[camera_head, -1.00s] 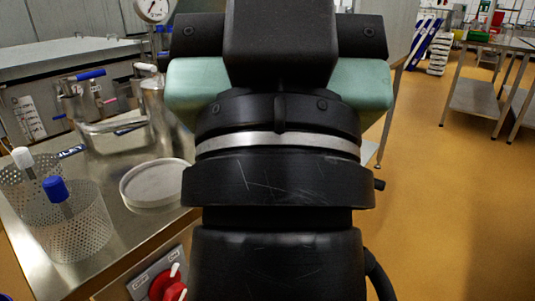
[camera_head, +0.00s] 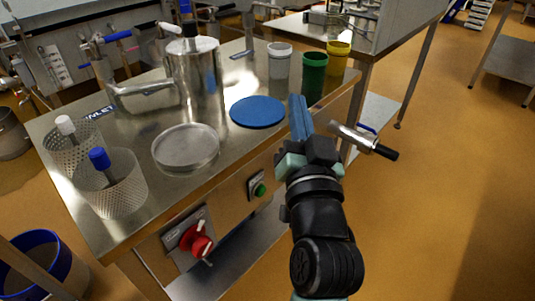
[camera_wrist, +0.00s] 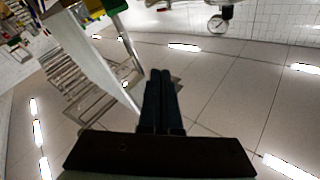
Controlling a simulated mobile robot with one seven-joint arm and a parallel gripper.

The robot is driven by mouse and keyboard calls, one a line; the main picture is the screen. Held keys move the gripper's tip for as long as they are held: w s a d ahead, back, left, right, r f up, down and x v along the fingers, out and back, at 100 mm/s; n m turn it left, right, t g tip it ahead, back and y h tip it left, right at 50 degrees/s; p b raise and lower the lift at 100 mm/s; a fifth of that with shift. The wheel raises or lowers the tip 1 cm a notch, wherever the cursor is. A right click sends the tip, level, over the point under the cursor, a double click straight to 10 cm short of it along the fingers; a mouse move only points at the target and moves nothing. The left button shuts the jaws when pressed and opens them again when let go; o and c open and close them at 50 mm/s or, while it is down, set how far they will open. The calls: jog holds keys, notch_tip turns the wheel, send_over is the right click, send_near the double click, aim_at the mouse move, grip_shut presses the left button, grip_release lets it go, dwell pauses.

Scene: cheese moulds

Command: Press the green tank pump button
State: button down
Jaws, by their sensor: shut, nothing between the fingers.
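The green pump button (camera_head: 260,190) sits in a small grey box on the front panel of the steel table, right of a red rotary switch (camera_head: 197,242). My gripper (camera_head: 297,98) is to the right of the button and higher, beside the table's front edge, with its blue fingers pointing up and away. The fingers are shut with nothing between them. In the wrist view the shut fingers (camera_wrist: 160,75) point over open floor and the button does not show.
On the table (camera_head: 130,225) stand two perforated moulds (camera_head: 115,195), a clear round dish (camera_head: 186,147), a blue disc (camera_head: 257,112) and a steel vessel (camera_head: 195,80). White, green (camera_head: 314,75) and yellow cups stand at the far right. A valve pipe (camera_head: 355,138) juts out near my gripper.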

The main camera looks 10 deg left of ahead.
aim_at(260, 191)
jog(key=s+d+f+m+g+p, duration=0.2)
jog(key=f+m, duration=0.1)
jog(key=f, duration=0.9)
jog(key=s+d+f+m+g+p, duration=0.1)
jog(key=s+f+m+g+p, duration=0.2)
jog(key=f, duration=0.9)
jog(key=shift+d+f+m+h, duration=0.2)
jog(key=shift+d+m+h, duration=0.15)
jog(key=shift+m, duration=0.25)
jog(key=w+a+p, duration=0.3)
jog(key=w+a, duration=0.2)
jog(key=a, duration=0.2)
jog(key=shift+p, duration=0.4)
jog(key=shift+w+a+r, duration=0.1)
jog(key=shift+a, duration=0.1)
jog(key=shift+w+a, duration=0.2)
jog(key=shift+a, duration=0.05)
